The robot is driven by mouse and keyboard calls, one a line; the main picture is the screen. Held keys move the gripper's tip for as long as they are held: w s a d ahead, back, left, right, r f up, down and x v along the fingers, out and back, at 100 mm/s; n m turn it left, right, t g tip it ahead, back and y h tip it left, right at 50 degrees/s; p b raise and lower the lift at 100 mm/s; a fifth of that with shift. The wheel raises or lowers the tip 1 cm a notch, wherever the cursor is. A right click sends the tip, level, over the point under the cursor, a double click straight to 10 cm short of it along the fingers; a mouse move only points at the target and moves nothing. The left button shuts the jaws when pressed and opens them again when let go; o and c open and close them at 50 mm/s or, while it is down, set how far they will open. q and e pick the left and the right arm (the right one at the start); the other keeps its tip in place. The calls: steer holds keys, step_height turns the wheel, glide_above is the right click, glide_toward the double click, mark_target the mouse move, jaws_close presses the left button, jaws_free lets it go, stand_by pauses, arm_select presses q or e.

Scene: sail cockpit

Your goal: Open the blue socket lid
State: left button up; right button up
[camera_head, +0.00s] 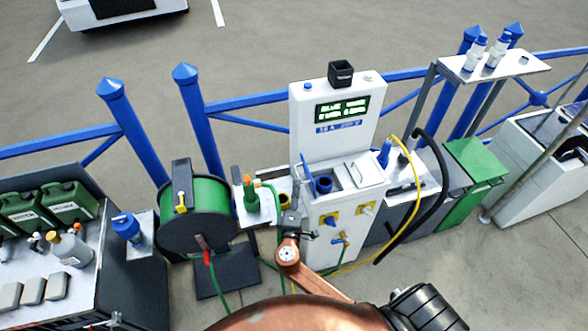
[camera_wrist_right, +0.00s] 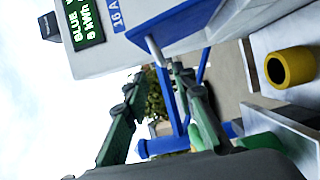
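The blue socket (camera_head: 323,185) is on the sloped face of the white pedestal (camera_head: 332,235), with its dark opening showing. Its blue lid (camera_head: 307,173) stands raised at the left of the opening, seen nearly edge-on. In the right wrist view the blue lid (camera_wrist_right: 180,22) shows at the top, beyond the fingertips. My right gripper (camera_head: 291,203) is at the pedestal's left side, just below the lid. In the right wrist view the right gripper (camera_wrist_right: 158,72) has its two fingers apart with nothing held between them. I cannot tell whether a finger touches the lid. My left gripper is not in view.
A green hose reel (camera_head: 197,215) and a small shelf with a green nozzle (camera_head: 250,195) stand close on the left. A yellow cable (camera_head: 416,190) and black hose (camera_head: 440,165) hang at the right. A yellow ring (camera_wrist_right: 291,67) shows in the wrist view.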

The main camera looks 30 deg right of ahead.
mark_target(297, 172)
steer(key=x, duration=0.8)
steer(key=shift+w+a+f+p, duration=0.1)
steer(key=shift+a+f+p, duration=0.05)
steer(key=shift+f+p, duration=0.15)
steer(key=shift+r, duration=0.1)
steer(key=shift+w, duration=0.1)
jaws_close()
